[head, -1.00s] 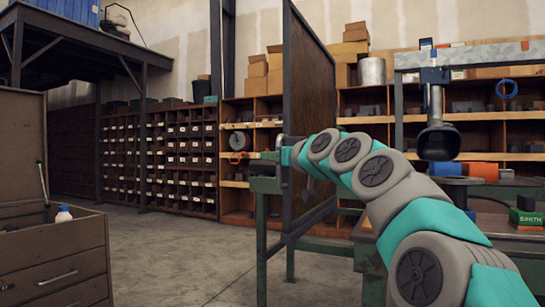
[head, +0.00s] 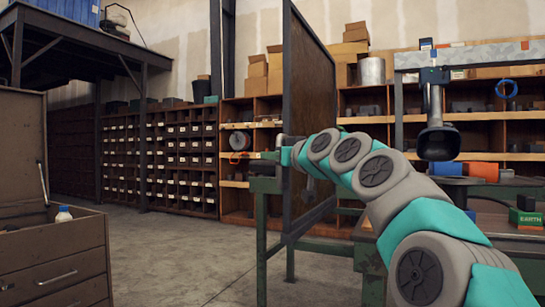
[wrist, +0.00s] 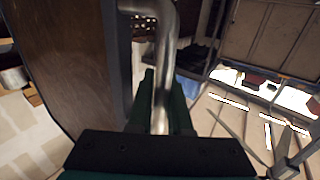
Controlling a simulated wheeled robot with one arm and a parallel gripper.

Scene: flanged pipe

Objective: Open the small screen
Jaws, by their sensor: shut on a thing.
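The small screen is a tall dark panel (head: 308,90) in a dark metal frame, standing upright and nearly edge-on in the middle of the head view. In the wrist view its brown face (wrist: 65,65) fills the left side. A curved, shiny metal handle (wrist: 160,50) runs beside the panel's dark edge. My gripper (wrist: 162,105) has its green fingers on either side of the handle bar and is shut on it. In the head view my arm reaches to the panel, and the fingers are hard to make out there.
A green metal stand (head: 264,200) is beside the screen's lower part. A workbench with a green box (head: 527,217) and an orange block (head: 481,171) is at right. An open brown tool chest (head: 50,260) stands at left. The concrete floor (head: 185,255) between is clear.

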